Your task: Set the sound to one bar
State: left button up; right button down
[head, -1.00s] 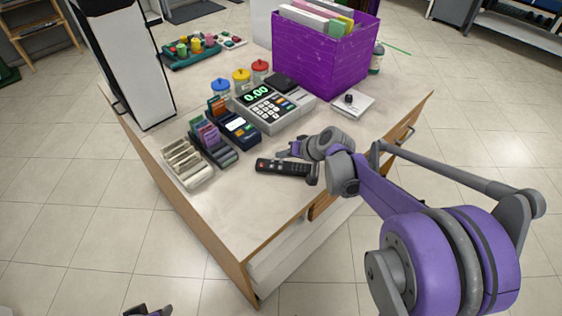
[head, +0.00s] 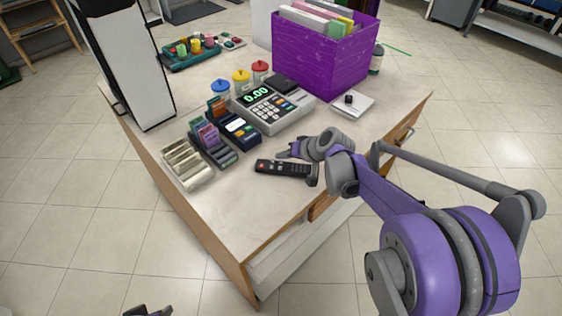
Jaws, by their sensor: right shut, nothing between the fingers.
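A black remote control (head: 283,168) with small buttons and a red one lies flat on the pale counter (head: 265,212), near its front right edge. My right gripper (head: 283,154) is shut and empty. It is low over the counter, just behind the remote, and I cannot tell whether it touches the remote. The wrist hides part of the counter there. Only a small piece of my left gripper (head: 148,311) shows at the bottom edge, off the counter. I see no readable sound bars in this view.
A cash register (head: 272,105) reading 0.00, a card terminal (head: 237,128), a card rack (head: 212,146) and a beige tray (head: 186,164) stand left of and behind the remote. A purple box (head: 320,60) of folders is at the back. The counter's front corner is clear.

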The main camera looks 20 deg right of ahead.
dwell(0.7)
jog(key=shift+f, duration=0.45)
jog(key=shift+f+b, duration=0.35)
jog(key=shift+b, duration=0.1)
dwell(0.3)
jog(key=shift+r, duration=0.15)
jog(key=shift+r+p, duration=0.6)
jog(key=shift+r, duration=0.05)
jog(key=shift+r, duration=0.1)
notch_tip(320, 180, up, 5)
jog(key=p, duration=0.4)
dwell(0.4)
